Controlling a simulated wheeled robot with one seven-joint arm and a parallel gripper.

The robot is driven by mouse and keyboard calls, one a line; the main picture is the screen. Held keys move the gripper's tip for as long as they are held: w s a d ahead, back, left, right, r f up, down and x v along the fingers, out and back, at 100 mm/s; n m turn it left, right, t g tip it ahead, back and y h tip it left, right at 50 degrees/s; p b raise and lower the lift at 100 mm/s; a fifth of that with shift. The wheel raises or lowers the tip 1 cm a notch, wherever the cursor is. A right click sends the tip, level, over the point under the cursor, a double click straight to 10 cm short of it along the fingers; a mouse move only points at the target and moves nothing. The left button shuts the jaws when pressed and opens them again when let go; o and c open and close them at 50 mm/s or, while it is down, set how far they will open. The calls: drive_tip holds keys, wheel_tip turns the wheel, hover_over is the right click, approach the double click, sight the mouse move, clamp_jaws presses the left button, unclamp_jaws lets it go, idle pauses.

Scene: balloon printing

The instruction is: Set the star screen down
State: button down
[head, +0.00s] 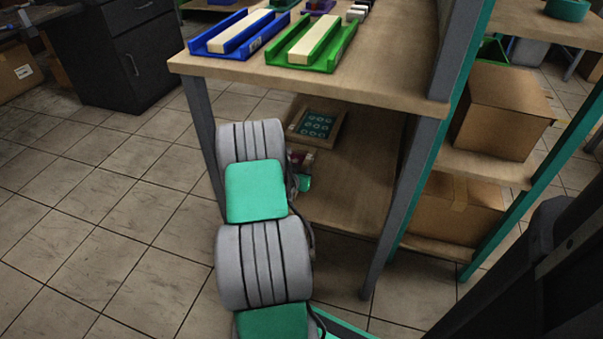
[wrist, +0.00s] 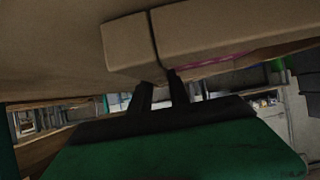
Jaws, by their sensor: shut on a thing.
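In the wrist view, my gripper (wrist: 162,92) is shut on a pale wooden frame (wrist: 205,32), which I take to be the star screen. Its bars fill the top of the view, with a thin pink strip (wrist: 215,62) along an edge. Its star pattern is not visible. In the head view, my arm reaches down beside the table's lower shelf (head: 352,190) and hides the gripper and most or all of the held frame. I cannot tell whether the held frame touches a surface.
Another wooden-framed screen (head: 315,125) with teal round marks lies on the lower shelf, close to my arm. A blue tray (head: 200,44) and a green tray (head: 340,50) stand on the tabletop above. Table legs flank the shelf. Cardboard boxes (head: 500,110) stand on the right shelving.

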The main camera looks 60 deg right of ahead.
drive_tip(key=shift+f, duration=0.2)
drive_tip(key=c, duration=1.2)
unclamp_jaws()
drive_tip(key=shift+r, duration=0.1)
drive_tip(key=shift+c, duration=0.2)
